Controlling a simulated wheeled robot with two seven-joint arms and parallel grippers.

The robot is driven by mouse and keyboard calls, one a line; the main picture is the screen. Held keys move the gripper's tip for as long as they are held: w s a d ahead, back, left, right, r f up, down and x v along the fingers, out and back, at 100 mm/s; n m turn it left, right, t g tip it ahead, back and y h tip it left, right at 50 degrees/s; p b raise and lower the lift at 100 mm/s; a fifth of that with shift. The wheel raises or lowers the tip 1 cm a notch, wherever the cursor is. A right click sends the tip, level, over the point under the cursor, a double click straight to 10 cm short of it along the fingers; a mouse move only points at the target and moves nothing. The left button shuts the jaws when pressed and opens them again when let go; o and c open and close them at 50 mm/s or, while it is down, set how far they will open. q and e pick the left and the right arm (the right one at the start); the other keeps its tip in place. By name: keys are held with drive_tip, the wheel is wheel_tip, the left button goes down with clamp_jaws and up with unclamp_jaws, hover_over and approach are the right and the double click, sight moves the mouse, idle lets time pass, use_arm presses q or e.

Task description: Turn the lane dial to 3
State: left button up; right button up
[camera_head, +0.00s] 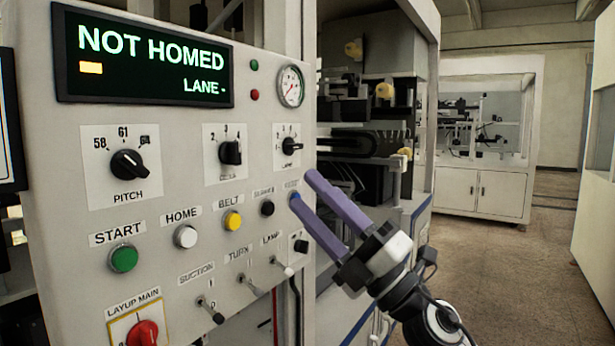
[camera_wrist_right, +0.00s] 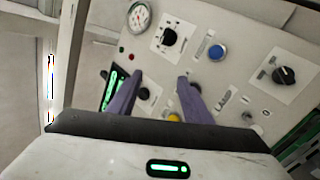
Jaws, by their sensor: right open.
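The control panel (camera_head: 85,235) has a display (camera_head: 145,60) reading "NOT HOMED" and "LANE -". Below the gauge is a small black dial (camera_head: 291,147) on a white numbered plate; a middle dial (camera_head: 230,152) has a similar plate. Their labels are too blurred to tell surely which is the lane dial, and their settings are unclear. My right gripper (camera_head: 304,185) is open and empty, its purple fingers pointing at the panel below the right dial. In the right wrist view the gripper (camera_wrist_right: 160,78) is also open, apart from the dial (camera_wrist_right: 170,38) near the gauge. My left gripper is out of view.
The pitch dial (camera_head: 129,164), green start button (camera_head: 123,259), white home button (camera_head: 186,236) and yellow belt button (camera_head: 233,220) crowd the panel. Toggle switches (camera_head: 210,310) stick out below. A blue button (camera_wrist_right: 217,52) shows in the wrist view. Open floor (camera_head: 500,270) lies right.

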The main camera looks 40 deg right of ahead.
wheel_tip(320, 180, up, 6)
drive_tip(key=s+a+n+g+y, duration=0.2)
drive_tip(key=n+g+y, duration=0.4)
drive_tip(key=n, duration=0.8)
drive_tip(key=n+g+h, duration=0.1)
drive_tip(key=h, duration=0.7)
approach(299, 144)
drive_tip(key=p+x, duration=0.3)
drive_tip(key=x, duration=0.3)
drive_tip(key=shift+w+a+r, duration=0.15)
drive_tip(key=shift+w, duration=0.15)
drive_tip(key=shift+w+a+p, duration=0.25)
drive_tip(key=shift+w+p, duration=0.05)
drive_tip(key=shift+w, duration=0.25)
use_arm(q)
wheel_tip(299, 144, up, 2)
use_arm(e)
drive_tip(key=c, duration=1.1)
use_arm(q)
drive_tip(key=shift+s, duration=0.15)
use_arm(e)
drive_tip(key=shift+o, duration=0.2)
